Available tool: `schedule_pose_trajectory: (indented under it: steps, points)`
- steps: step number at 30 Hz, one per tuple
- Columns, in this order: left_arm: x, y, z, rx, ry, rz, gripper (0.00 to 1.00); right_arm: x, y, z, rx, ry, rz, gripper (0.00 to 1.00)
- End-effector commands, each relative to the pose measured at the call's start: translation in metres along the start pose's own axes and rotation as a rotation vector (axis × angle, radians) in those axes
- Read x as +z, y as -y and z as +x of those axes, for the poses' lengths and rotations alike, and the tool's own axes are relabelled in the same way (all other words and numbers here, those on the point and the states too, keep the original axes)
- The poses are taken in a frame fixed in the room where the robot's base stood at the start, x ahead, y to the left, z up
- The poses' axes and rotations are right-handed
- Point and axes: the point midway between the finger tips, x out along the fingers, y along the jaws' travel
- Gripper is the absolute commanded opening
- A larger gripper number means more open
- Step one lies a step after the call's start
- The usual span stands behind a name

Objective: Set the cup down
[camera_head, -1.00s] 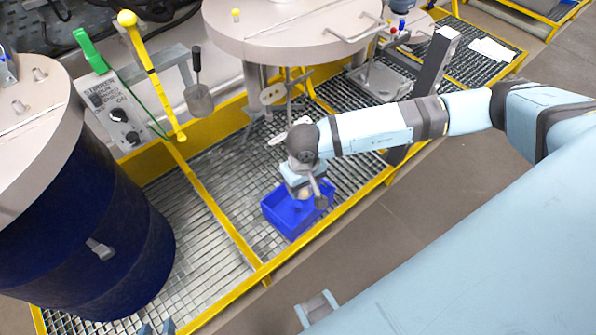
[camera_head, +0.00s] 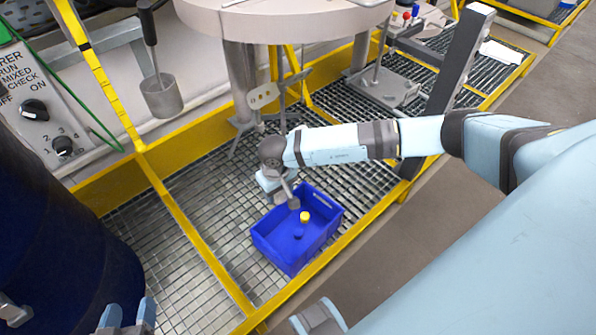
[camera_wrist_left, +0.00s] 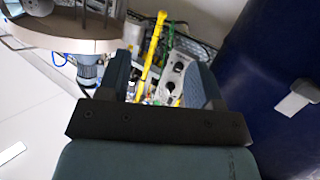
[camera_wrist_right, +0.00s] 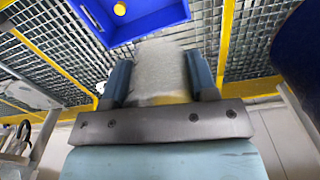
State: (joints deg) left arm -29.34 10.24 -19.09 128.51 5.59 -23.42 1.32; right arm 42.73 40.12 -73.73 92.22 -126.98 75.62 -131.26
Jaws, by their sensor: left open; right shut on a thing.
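A grey metal cup (camera_head: 293,203) is in my right gripper (camera_head: 282,192), at the upper left edge of the blue crate in the head view. In the right wrist view the right gripper (camera_wrist_right: 160,82) is shut on this grey cup (camera_wrist_right: 160,70), which fills the space between its fingers. I cannot tell how far the cup is above the grating or its exact tilt. My left gripper (camera_head: 127,318) is open and empty at the bottom of the head view, beside the dark blue drum. Its fingers (camera_wrist_left: 158,85) stand apart in the left wrist view.
The blue crate (camera_head: 272,262) on the grating holds a yellow-capped item (camera_head: 305,217). Another handled grey cup (camera_head: 161,97) hangs behind the grating. A dark blue drum (camera_head: 60,220) stands left. Yellow rails (camera_head: 190,232) edge the grating (camera_head: 150,235), which has free room left of the crate.

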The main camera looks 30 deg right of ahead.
Motion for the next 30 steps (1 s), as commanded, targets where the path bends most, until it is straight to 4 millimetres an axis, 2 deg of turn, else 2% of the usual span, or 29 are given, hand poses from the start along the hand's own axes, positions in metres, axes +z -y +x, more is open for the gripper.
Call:
schedule_pose_trajectory:
  steps: [1, 9, 12, 16, 25, 30]
  points:
    - [0.021, 0.001, 0.009, 0.014, -0.024, -0.003, 0.59, -0.005, -0.001, 0.040, 0.000, 0.001, -0.002, 0.31]
    - [0.045, -0.011, 0.022, 0.087, -0.132, -0.028, 0.59, -0.031, -0.007, 0.146, -0.002, 0.006, -0.018, 0.31]
    - [0.053, -0.015, 0.023, 0.114, -0.165, -0.037, 0.59, -0.038, -0.010, 0.179, -0.003, 0.009, -0.023, 0.31]
    - [0.058, -0.019, 0.023, 0.139, -0.198, -0.043, 0.59, -0.045, -0.012, 0.209, -0.004, 0.012, -0.029, 0.31]
    - [0.066, -0.023, 0.024, 0.165, -0.202, -0.050, 0.59, -0.049, -0.013, 0.245, -0.007, 0.017, -0.035, 0.31]
    - [0.087, -0.021, 0.030, 0.173, -0.141, -0.034, 0.59, -0.048, -0.013, 0.290, -0.007, 0.019, -0.034, 0.31]
